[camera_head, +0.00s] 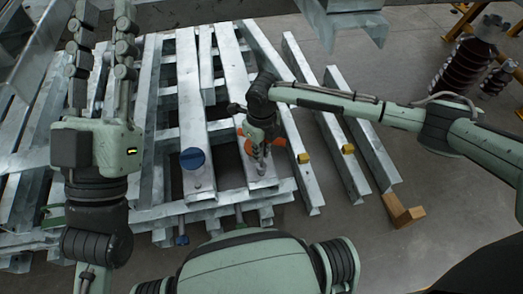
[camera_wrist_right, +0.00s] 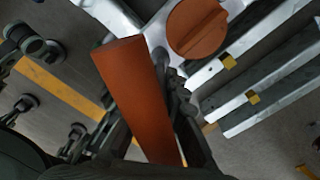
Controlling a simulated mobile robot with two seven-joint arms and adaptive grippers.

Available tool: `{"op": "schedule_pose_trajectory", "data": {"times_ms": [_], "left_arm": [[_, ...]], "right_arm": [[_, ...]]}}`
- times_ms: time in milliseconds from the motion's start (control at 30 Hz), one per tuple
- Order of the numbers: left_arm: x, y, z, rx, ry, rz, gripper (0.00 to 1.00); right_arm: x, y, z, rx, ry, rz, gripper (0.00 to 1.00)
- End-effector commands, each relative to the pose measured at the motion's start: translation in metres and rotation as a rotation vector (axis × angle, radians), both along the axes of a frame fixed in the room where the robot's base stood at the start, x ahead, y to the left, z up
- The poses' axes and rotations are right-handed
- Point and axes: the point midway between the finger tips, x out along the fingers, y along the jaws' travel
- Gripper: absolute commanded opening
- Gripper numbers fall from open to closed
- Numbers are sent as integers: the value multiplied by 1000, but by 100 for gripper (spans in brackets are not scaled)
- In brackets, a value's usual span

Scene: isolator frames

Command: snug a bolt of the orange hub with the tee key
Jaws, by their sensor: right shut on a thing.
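The orange hub (camera_wrist_right: 197,27) is a round disc with a raised bar, on a steel beam at the top of the right wrist view. My right gripper (camera_head: 262,145) points down over that beam in the head view. It is shut on an orange bar, which I take for the handle of the tee key (camera_wrist_right: 140,95). Orange also shows beside this gripper in the head view, but hub and handle are hard to tell apart there. The gripper hides whether the key's tip touches a bolt. My left gripper (camera_head: 104,20) is open and empty, its fingers apart, at the far left.
A blue hub (camera_head: 192,158) sits on the neighbouring beam to the left. Yellow blocks (camera_head: 303,158) (camera_head: 348,149) are on the beams to the right. A wooden block (camera_head: 403,212) lies at the right beam ends. Dark ribbed insulators (camera_head: 464,66) stand at the upper right.

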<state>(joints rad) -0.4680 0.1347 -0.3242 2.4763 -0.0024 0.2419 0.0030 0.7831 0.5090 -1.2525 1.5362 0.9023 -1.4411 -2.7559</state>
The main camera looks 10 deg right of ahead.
Motion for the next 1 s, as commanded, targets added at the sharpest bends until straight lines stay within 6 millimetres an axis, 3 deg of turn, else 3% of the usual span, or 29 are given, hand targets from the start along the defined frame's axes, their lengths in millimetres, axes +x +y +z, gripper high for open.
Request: {"op": "schedule_pose_trajectory", "data": {"times_ms": [1000], "left_arm": [[0, 0, -8, 0, 0, 0, 29]], "right_arm": [[0, 0, -18, 0, 0, 0, 0]]}}
